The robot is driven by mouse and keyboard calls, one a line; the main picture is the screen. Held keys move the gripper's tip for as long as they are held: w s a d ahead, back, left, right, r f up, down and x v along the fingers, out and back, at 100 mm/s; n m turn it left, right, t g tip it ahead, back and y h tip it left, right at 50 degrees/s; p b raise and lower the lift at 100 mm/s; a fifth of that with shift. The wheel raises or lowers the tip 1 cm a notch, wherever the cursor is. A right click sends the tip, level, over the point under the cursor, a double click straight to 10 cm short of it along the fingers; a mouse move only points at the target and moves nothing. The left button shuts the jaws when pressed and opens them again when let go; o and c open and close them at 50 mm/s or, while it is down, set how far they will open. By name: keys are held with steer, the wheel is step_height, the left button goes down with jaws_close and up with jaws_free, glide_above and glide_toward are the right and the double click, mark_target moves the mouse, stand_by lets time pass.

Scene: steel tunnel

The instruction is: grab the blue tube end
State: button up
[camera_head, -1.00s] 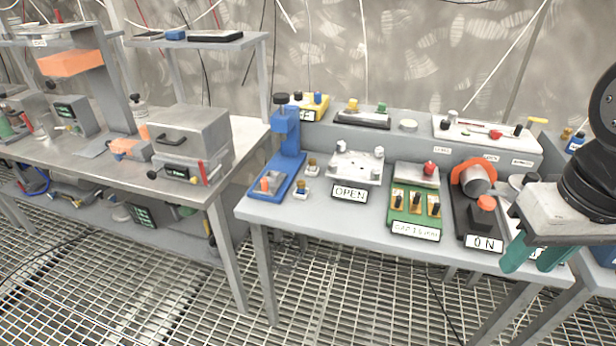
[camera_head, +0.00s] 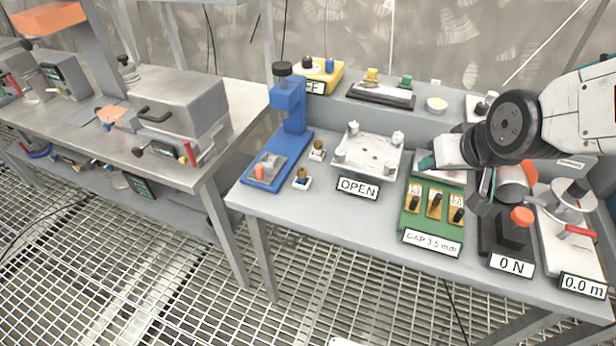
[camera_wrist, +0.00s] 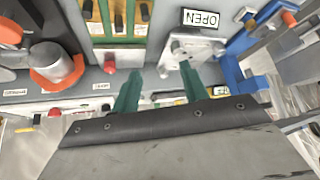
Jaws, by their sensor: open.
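Two small white holders with tube ends stand beside the blue press (camera_head: 290,115). The front holder (camera_head: 302,182) shows a little blue below a brownish top; the rear holder (camera_head: 317,152) looks brown-topped. I cannot tell for sure which is the blue tube end. My gripper (camera_head: 427,161) is open and empty above the bench, right of the OPEN plate (camera_head: 372,152) and well right of both holders. In the wrist view, its teal fingers (camera_wrist: 160,85) stand apart, with the OPEN plate beyond them and the blue press (camera_wrist: 230,72) to the right.
A green gap block (camera_head: 432,222) lies below my gripper. A black block with an orange button (camera_head: 521,217) stands right of it. A yellow box (camera_head: 319,73) sits at the back. Left, across a gap, a steel table carries a metal box (camera_head: 175,112).

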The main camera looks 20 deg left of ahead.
steer(key=w+a+f+n+t+y, duration=0.1)
steer(key=w+a+f, duration=0.1)
steer(key=a+f, duration=0.35)
steer(key=w+a+f+n+t+y, duration=0.1)
steer(key=a+f+y, duration=0.1)
steer(key=a, duration=0.6)
steer(key=n+t+y, duration=0.2)
steer(key=y, duration=0.1)
glide_toward(303, 174)
steer(key=shift+w+a+f, duration=0.35)
steer(key=shift+w+f, duration=0.1)
steer(key=shift+w, duration=0.05)
steer(key=shift+w+a+f, duration=0.1)
steer(key=shift+a+f, duration=0.05)
steer(key=shift+a, duration=0.1)
steer(key=x, duration=0.7)
steer(key=shift+w+a, duration=0.1)
steer(key=shift+w, duration=0.1)
steer(key=shift+r, duration=0.2)
jaws_close()
